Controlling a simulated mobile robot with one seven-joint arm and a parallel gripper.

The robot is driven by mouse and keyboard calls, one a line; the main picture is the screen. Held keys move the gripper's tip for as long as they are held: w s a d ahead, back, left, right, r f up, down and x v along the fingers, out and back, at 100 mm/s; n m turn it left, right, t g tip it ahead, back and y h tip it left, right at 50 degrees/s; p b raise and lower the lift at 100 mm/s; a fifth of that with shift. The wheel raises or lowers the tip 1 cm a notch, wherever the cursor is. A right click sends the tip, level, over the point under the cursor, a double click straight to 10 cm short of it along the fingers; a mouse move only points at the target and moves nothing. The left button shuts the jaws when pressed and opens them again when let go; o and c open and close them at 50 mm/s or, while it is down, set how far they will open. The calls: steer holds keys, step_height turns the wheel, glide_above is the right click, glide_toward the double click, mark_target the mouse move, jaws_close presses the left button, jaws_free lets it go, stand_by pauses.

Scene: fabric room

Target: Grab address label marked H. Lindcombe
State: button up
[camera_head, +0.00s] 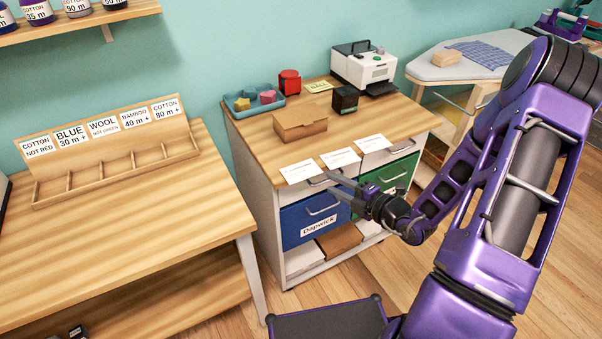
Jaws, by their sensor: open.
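Three white address labels lie in a row along the front edge of the wooden cabinet top: a left one (300,171), a middle one (341,158) and a right one (373,143). Their print is too small to read, so I cannot tell which is marked H. Lindcombe. My gripper (330,181) is open and empty. In the picture its fingers point left, in front of the cabinet, just below the left and middle labels. I cannot tell its exact distance from them.
The cabinet top (262,143) also holds a cardboard box (300,123), a blue tray (254,104), a dark block (345,98), a red object (290,82) and a printer (364,66). Blue (300,222) and green drawers are below. A wooden table (120,240) with a sorting rack (115,160) stands left.

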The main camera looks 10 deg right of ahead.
mark_target(316, 174)
steer(key=shift+b+x, duration=0.6)
steer(key=shift+x, duration=2.55)
steer(key=shift+r, duration=0.15)
steer(key=shift+c, duration=0.3)
jaws_close()
